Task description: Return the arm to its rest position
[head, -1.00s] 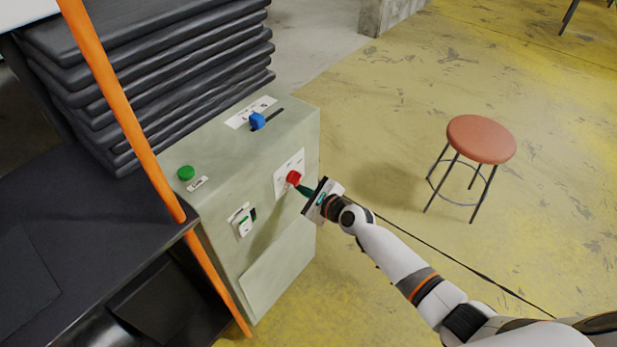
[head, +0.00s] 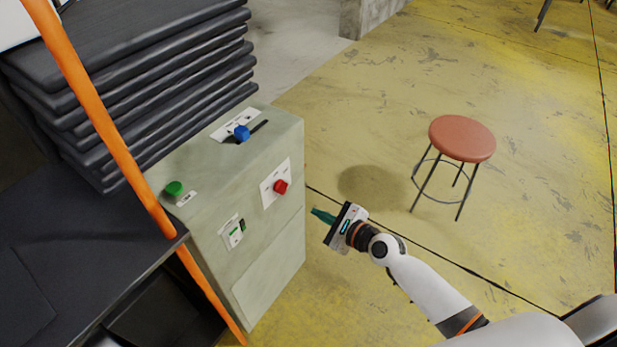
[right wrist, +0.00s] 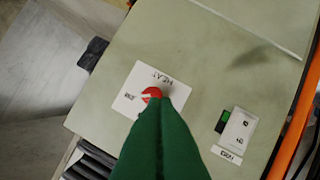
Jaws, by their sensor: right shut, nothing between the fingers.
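My right gripper (head: 322,216) has green fingers that are shut with nothing between them. It hangs in the air to the right of the grey-green control cabinet, clear of it in the head view. In the right wrist view the shut fingers (right wrist: 160,108) point towards the cabinet front (right wrist: 215,65) and partly cover the red knob (right wrist: 151,94). The red knob (head: 281,187) sits on a white plate on the cabinet (head: 265,240). My left gripper is not in view.
The cabinet also carries a blue knob (head: 242,133), a green button (head: 174,188) and a white switch (head: 232,233). A red-topped stool (head: 462,139) stands to the right. Stacked dark folded sheets (head: 150,75) and an orange post (head: 105,120) are at left. Yellow floor lies open between.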

